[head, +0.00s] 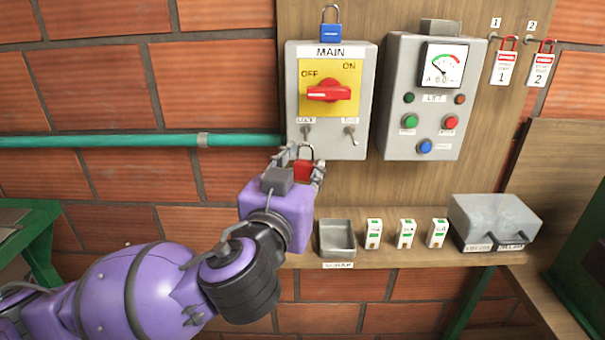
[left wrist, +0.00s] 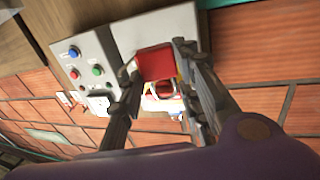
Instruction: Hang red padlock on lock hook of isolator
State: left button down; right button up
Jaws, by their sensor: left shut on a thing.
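The grey isolator box (head: 333,148) labelled MAIN has a red rotary handle (head: 328,91) on a yellow plate, lying horizontal near OFF. Below the plate are the lock hook (head: 306,133) on the left and the tag hook (head: 350,136) on the right. My left gripper (head: 303,170) is shut on the red padlock (head: 303,169), just below the lock hook. The padlock's shackle points up towards the hook; I cannot tell whether they touch. In the left wrist view the red padlock (left wrist: 155,63) sits between both fingers. My right gripper is not in view.
A blue padlock (head: 331,33) is on top of the isolator. The meter box (head: 395,140) with buttons stands close on the right. Below, a shelf holds a grey tray (head: 338,252), small white blocks (head: 406,233) and a grey container (head: 487,215).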

pick_arm(q)
jog(key=shift+w+f, duration=0.1)
jog(key=shift+w, duration=0.45)
jog(key=shift+w+b, duration=0.4)
jog(key=shift+w, duration=0.15)
jog(key=shift+w+f, duration=0.1)
jog(key=shift+w, duration=0.4)
jog(key=w, duration=0.1)
jog(key=w+f+b, duration=0.1)
jog(key=w, duration=0.1)
jog(key=shift+w, duration=0.25)
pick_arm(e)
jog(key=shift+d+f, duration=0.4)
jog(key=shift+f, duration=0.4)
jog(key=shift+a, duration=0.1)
pick_arm(q)
jog(key=c, duration=1.2)
grip_release()
